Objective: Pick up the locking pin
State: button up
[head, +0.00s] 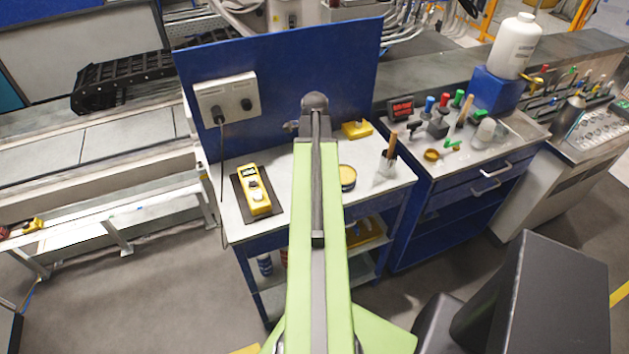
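I cannot make out a locking pin for sure in the head view; it may be hidden behind my arm or too small to tell. My green arm reaches forward over the small blue-framed workbench (281,178). The arm's dark rounded end stands in front of the blue back panel (270,65). A small grey piece juts out left of that end, and I cannot tell what it is. My gripper's fingertips are not visible, so I cannot tell whether it is open, shut or holding something.
On the bench are a yellow meter (255,192) on a dark mat, a round yellow tin (347,177), a yellow block (357,130) and a clear cup (384,172) with a wooden-handled tool. A socket box (226,98) is on the panel. A tool-covered blue cabinet (465,188) stands right.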

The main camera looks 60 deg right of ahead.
jog(key=shift+f, duration=0.1)
grip_shut()
dwell(0.3)
